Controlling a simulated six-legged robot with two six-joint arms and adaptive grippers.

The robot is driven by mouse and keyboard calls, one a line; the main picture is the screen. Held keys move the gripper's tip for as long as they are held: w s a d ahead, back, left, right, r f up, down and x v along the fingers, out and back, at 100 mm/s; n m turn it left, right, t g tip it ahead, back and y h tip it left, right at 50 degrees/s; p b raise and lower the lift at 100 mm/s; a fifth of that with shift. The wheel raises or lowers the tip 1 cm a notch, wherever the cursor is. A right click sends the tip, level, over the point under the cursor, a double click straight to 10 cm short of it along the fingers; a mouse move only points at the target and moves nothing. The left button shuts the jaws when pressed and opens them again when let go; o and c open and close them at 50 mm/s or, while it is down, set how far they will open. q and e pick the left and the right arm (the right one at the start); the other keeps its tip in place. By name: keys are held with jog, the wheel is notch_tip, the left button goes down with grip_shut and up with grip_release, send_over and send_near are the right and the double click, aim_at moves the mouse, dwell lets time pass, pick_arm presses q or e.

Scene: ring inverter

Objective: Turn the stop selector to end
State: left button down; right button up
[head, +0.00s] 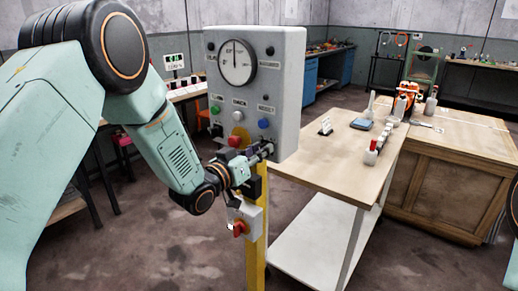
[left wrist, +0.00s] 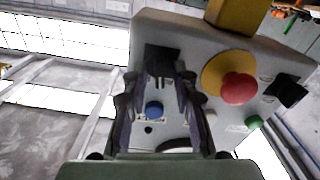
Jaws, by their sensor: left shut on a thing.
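The grey control box (head: 285,95) stands on a yellow post (head: 257,250). My left gripper (head: 262,152) is at the box's lower right corner, shut on a black selector knob (left wrist: 160,62). In the left wrist view, where the box looks upside down, the two fingers stand either side of the knob. In the head view the gripper hides this knob. I cannot read its label or its turn. A second black selector (left wrist: 287,90) is at the panel's other lower corner and is free. My right gripper is not in view.
The red mushroom button (left wrist: 238,88) on its yellow disc is close beside my left gripper. The blue button (left wrist: 154,109) lies near the fingers. A small box with a red-orange switch (head: 239,228) hangs lower on the post. A wooden-topped table (head: 330,160) stands right behind.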

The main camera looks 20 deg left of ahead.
pick_arm(q)
jog(key=shift+f+n+p, duration=0.1)
jog(key=shift+n+p, duration=0.2)
jog(key=shift+n, duration=1.4)
jog(key=c, duration=1.4)
grip_release()
jog(key=shift+c, duration=0.2)
jog(key=shift+a, duration=0.1)
jog(key=v, duration=1.2)
